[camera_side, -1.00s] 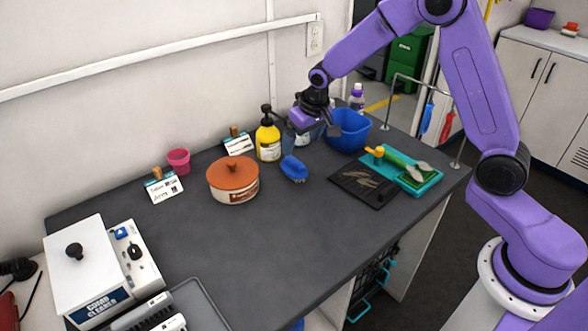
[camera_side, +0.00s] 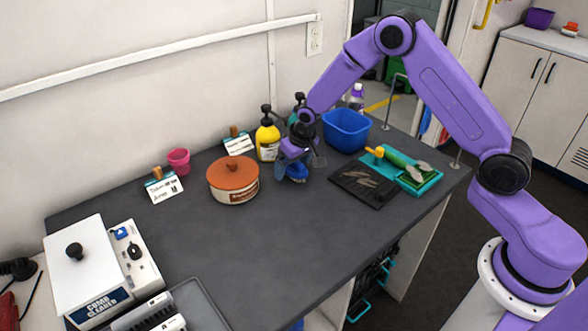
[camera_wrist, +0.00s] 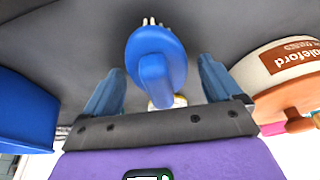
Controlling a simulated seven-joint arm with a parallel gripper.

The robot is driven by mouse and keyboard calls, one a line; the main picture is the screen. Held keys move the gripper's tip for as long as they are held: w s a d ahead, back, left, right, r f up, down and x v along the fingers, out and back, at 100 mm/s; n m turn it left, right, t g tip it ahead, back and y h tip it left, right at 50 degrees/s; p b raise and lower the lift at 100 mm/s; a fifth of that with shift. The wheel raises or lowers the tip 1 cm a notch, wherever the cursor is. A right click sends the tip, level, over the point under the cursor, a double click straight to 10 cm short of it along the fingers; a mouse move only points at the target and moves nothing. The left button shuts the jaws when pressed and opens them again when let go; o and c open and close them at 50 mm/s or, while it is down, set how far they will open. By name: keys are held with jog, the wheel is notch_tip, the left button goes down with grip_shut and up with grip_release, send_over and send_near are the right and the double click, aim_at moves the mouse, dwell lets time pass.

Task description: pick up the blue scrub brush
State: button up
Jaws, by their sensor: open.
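The blue scrub brush (camera_side: 297,171) lies on the dark counter in the side view, partly hidden by my gripper. In the wrist view the brush (camera_wrist: 156,66) shows its rounded blue back and raised handle, with pale bristles at its far end. My gripper (camera_side: 300,164) is open and low over the brush. In the wrist view the gripper's two blue-grey fingers (camera_wrist: 160,88) stand apart, one on each side of the brush's near part, with a gap on both sides. I cannot tell exactly how high the fingertips are above the counter.
A yellow pump bottle (camera_side: 268,138) stands behind left of the gripper, and a lidded pot (camera_side: 233,183) to its left. A blue bin (camera_side: 347,131) and a black mat (camera_side: 364,183) are to the right. The counter's front middle (camera_side: 245,250) is clear.

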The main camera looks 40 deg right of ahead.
jog(key=shift+f, duration=0.1)
jog(key=shift+c, duration=0.3)
jog(key=c, duration=1.2)
jog(key=shift+r, duration=0.5)
notch_tip(320, 180, up, 2)
jog(key=s+r, duration=0.4)
jog(key=r, duration=0.1)
jog(key=shift+s+d+r, duration=0.2)
jog(key=shift+r, duration=0.15)
jog(key=shift+s+d+r, duration=0.2)
jog(key=shift+s+r, duration=0.55)
jog(key=shift+s, duration=0.85)
jog(key=shift+s+d+r, duration=0.15)
jog(key=shift+s+r, duration=0.55)
jog(key=shift+s, duration=0.85)
jog(key=shift+s+d+r, duration=0.2)
jog(key=shift+s+r, duration=0.55)
jog(key=shift+s, duration=0.85)
